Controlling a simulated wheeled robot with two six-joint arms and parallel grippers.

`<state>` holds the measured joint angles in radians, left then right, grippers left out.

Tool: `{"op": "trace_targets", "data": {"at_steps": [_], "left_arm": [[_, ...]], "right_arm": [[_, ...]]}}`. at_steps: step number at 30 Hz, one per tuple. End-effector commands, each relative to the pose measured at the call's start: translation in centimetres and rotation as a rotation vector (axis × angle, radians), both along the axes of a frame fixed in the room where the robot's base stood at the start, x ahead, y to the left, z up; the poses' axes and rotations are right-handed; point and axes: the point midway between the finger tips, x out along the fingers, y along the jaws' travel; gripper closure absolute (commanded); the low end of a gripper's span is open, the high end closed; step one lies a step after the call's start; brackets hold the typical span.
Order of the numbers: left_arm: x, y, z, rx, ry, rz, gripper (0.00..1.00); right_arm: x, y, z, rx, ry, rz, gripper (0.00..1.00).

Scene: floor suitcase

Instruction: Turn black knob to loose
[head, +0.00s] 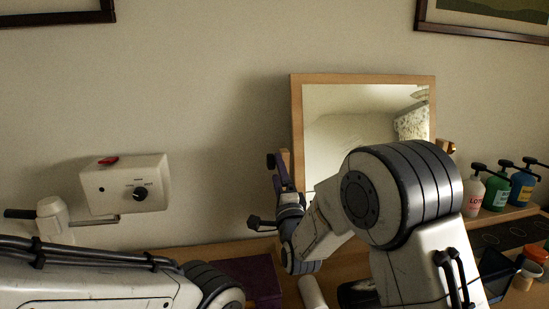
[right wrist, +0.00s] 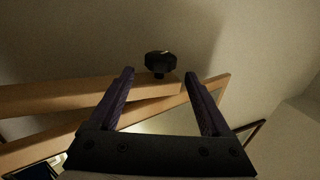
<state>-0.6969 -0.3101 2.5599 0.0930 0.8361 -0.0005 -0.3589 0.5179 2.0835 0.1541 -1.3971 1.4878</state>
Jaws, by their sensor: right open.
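A black lobed knob (right wrist: 160,63) sits against the wooden mirror frame (right wrist: 60,95) in the right wrist view. My right gripper (right wrist: 160,74) is open, with its two dark purple fingers on either side of the knob's lower edge. The knob appears just beyond the fingertips, and I cannot tell whether they touch it. In the head view my right gripper (head: 279,170) is beside the left edge of the wood-framed mirror (head: 297,125). The knob is not clearly seen there. My left gripper is out of view.
Pump bottles, pink-white (head: 474,196), green (head: 497,190) and blue (head: 522,185), stand at the right. A dark purple item (head: 248,275) lies below my right gripper.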

Motion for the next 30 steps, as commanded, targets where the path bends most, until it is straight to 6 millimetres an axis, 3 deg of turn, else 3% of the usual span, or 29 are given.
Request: {"op": "trace_targets", "data": {"at_steps": [3,9,19,20,24,26,30], "left_arm": [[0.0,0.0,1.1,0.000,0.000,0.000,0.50],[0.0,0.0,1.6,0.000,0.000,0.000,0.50],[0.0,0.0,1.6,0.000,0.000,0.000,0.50],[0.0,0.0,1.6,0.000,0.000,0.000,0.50],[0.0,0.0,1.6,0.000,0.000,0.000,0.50],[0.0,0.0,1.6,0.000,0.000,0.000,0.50],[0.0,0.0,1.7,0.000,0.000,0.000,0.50]], "right_arm": [[1.9,0.3,1.0,0.000,-0.001,-0.001,0.18],[3.8,0.7,1.5,-0.001,0.001,-0.001,0.18],[4.1,0.8,1.5,-0.002,0.001,-0.001,0.18],[4.1,0.8,1.5,-0.002,0.001,-0.001,0.26],[4.1,0.8,1.5,-0.002,0.001,-0.001,0.80],[4.1,0.8,1.5,-0.002,0.001,-0.001,1.00],[4.1,0.8,1.6,-0.002,0.004,0.000,1.00]]}}
